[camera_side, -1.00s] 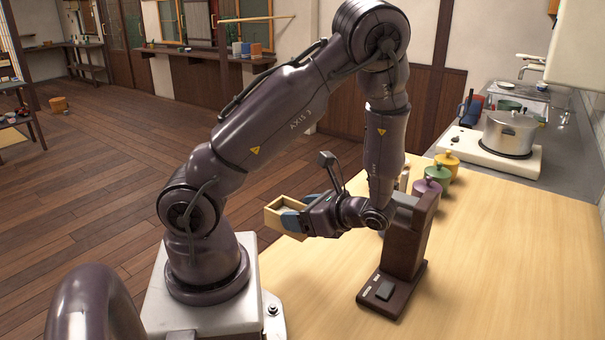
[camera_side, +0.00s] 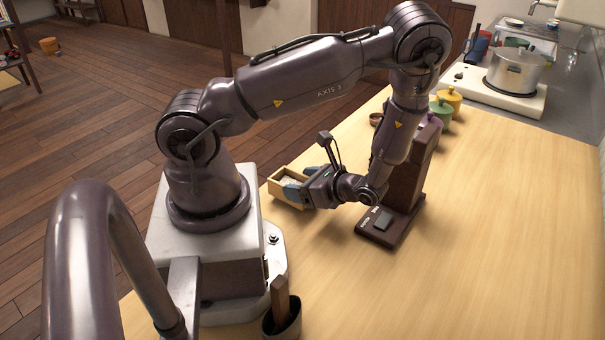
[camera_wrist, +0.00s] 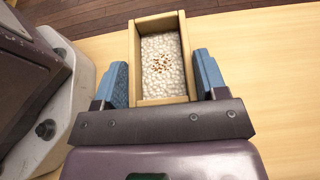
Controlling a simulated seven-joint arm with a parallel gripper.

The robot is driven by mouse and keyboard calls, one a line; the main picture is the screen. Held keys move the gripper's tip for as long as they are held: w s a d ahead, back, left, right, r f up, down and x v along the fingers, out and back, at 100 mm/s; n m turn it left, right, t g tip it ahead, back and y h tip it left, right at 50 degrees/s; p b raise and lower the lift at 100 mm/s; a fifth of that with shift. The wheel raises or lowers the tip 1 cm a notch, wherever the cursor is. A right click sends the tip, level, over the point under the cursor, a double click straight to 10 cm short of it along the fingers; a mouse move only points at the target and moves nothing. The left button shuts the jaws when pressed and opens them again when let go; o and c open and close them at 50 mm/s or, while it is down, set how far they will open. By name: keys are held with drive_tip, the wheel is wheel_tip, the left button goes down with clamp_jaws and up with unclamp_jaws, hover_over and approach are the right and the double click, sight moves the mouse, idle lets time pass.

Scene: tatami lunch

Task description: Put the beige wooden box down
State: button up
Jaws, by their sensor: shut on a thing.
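The beige wooden box (camera_side: 273,188) is open-topped and sits between the blue fingers of my gripper (camera_side: 296,190), left of the dark brown device in the side view. In the wrist view the box (camera_wrist: 138,62) is upright and filled with white grains, with small brown bits in the middle. My gripper (camera_wrist: 160,85) is shut on its near part, one finger on each side. The box is at or just above the wooden table; I cannot tell whether its underside touches. The gripper hides its near end in the side view.
A dark brown device (camera_side: 400,190) stands close right of my gripper. Lidded jars (camera_side: 449,100) and a small brown bowl (camera_side: 376,119) are behind it. A dark cup (camera_side: 282,318) stands at the front. The pale tabletop (camera_side: 490,220) is clear at the right.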

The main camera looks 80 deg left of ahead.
drive_tip(key=shift+f, duration=0.3)
drive_tip(key=shift+f, duration=0.65)
idle(0.3)
drive_tip(key=o, duration=1.1)
drive_tip(key=shift+o, duration=0.2)
drive_tip(key=v, duration=1.3)
drive_tip(key=shift+f, duration=0.1)
